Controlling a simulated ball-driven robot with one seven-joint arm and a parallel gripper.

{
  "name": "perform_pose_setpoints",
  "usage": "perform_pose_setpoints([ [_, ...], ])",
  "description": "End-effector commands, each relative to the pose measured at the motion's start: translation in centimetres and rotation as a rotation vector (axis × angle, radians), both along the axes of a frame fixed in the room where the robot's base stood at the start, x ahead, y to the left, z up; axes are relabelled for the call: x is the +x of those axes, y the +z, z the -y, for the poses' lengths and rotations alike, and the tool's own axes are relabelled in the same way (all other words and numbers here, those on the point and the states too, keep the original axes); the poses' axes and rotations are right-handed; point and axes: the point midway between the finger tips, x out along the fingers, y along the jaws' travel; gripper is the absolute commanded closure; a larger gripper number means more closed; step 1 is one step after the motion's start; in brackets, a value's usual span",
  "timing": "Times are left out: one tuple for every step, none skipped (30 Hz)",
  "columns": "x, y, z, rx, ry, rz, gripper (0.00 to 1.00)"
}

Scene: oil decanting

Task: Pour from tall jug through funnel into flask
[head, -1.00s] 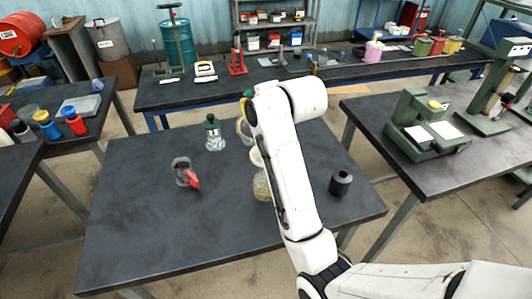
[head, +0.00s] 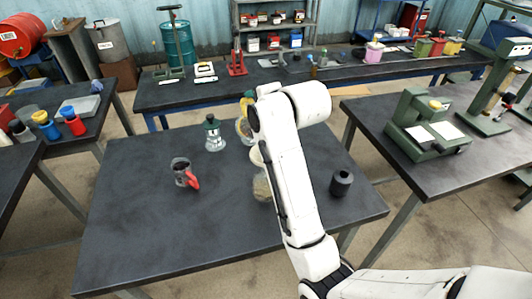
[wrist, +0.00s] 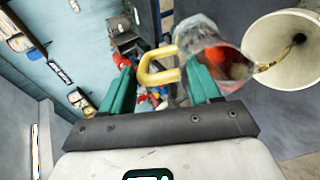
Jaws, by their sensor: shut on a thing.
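In the wrist view my gripper (wrist: 160,75) is shut on the yellow handle of the tall jug (wrist: 222,62). The jug is clear, tilted, and holds reddish-amber liquid. A thin amber stream (wrist: 268,67) runs from its lip into the wide cream funnel (wrist: 256,40) at the right. In the head view part of the jug (head: 241,131) shows left of my arm, which hides most of the gripper. The funnel (head: 256,156) sits over the flask (head: 261,188), partly hidden by my arm. The liquid level in the flask cannot be made out.
On the same dark table (head: 150,235) stand a green-topped glass vessel (head: 214,136), a dark red-handled mug (head: 182,170) and a black cylinder (head: 341,183). The table's front left is clear. A green press (head: 425,120) stands on the right bench.

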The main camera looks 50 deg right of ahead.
Motion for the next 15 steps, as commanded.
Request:
perform_pose_setpoints([
  [-0.03,-0.06,-0.01,-0.002,0.000,0.005,0.87],
  [-0.04,-0.03,-0.03,-0.002,0.000,0.006,0.87],
  [-0.06,-0.02,-0.02,-0.003,0.000,0.007,0.87],
  [-0.06,-0.02,-0.03,-0.003,0.000,0.009,0.87],
  [-0.08,-0.05,-0.03,-0.004,0.000,0.011,0.87],
  [-0.10,-0.06,-0.04,-0.004,0.000,0.013,0.87],
  [-0.12,-0.05,-0.05,-0.005,0.000,0.014,0.87],
  [-0.12,-0.05,-0.05,-0.005,0.000,0.016,0.87],
  [-0.13,-0.06,-0.05,-0.006,0.000,0.018,0.87],
  [-0.14,-0.06,-0.05,-0.006,0.000,0.019,0.87],
  [-0.16,-0.07,-0.06,-0.007,0.000,0.021,0.87],
  [-0.16,-0.12,-0.06,-0.008,0.000,0.023,0.87],
  [-0.17,-0.13,-0.07,-0.008,0.000,0.024,0.87],
  [-0.18,-0.17,-0.07,-0.009,0.000,0.026,0.87],
  [-0.19,-0.16,-0.07,-0.010,0.000,0.028,0.87],
])
